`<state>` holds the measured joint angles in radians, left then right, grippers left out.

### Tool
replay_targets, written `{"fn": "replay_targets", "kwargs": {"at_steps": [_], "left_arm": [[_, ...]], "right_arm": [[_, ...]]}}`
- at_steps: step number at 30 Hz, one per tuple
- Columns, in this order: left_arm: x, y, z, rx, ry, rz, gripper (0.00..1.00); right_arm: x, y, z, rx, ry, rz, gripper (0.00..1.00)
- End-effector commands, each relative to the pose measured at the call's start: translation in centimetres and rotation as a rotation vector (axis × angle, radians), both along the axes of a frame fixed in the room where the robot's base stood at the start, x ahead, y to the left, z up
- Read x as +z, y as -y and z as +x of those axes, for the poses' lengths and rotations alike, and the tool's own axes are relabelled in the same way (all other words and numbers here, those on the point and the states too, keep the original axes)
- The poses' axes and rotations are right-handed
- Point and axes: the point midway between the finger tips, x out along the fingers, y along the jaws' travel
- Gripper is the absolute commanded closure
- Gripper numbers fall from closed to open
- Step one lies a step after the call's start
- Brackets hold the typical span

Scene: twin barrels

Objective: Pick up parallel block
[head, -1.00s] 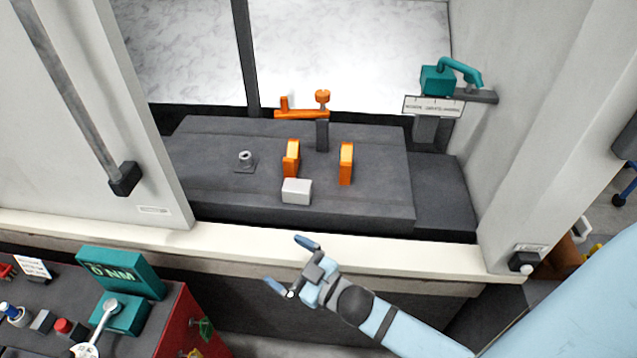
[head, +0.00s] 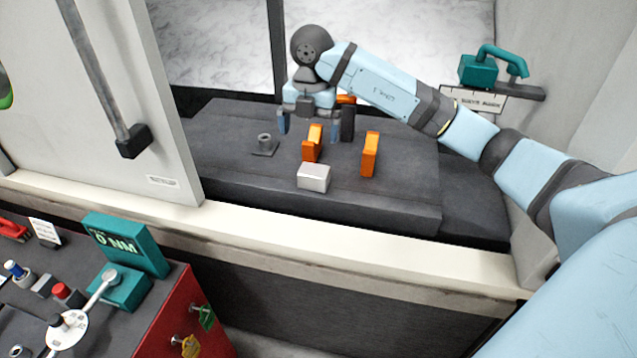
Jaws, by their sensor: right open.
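A small light-grey rectangular block (head: 313,179), which looks like the parallel block, lies on the dark machine table (head: 410,205) near its front edge. Two upright orange pieces stand just behind it: the left orange piece (head: 312,145) and the right orange piece (head: 370,155). My right gripper (head: 309,124) points down over the table, fingers spread and empty. In the picture it is above and behind the grey block, close to the left orange piece. Its exact height is hard to tell. My left gripper is not in view.
A teal-handled tool (head: 490,68) stands at the back right. The sliding door (head: 130,100) and pale front sill (head: 330,246) bound the opening. A red tool cart (head: 172,310) is at lower left.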

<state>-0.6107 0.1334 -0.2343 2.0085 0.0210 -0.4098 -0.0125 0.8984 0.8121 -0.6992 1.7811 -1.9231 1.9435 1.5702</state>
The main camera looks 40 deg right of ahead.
Motion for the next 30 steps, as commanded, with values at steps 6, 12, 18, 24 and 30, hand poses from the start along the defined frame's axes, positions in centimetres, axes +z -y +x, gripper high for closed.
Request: {"fn": "replay_targets", "kwargs": {"at_steps": [6,12,18,24,30], "left_arm": [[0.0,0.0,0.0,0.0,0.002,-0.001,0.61],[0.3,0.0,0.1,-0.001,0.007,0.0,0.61],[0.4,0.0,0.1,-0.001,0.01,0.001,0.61],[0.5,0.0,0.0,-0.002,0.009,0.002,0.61],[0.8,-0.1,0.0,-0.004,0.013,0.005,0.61]], "right_arm": [[-1.7,1.2,0.1,-0.044,-0.001,-0.056,0.0],[-5.6,1.2,0.1,-0.041,0.0,-0.051,0.0],[-7.7,1.2,0.2,-0.04,0.002,-0.05,0.0],[-8.9,1.3,0.4,-0.04,0.0,-0.049,0.0],[-11.9,1.5,0.7,-0.039,-0.001,-0.049,0.0]]}}
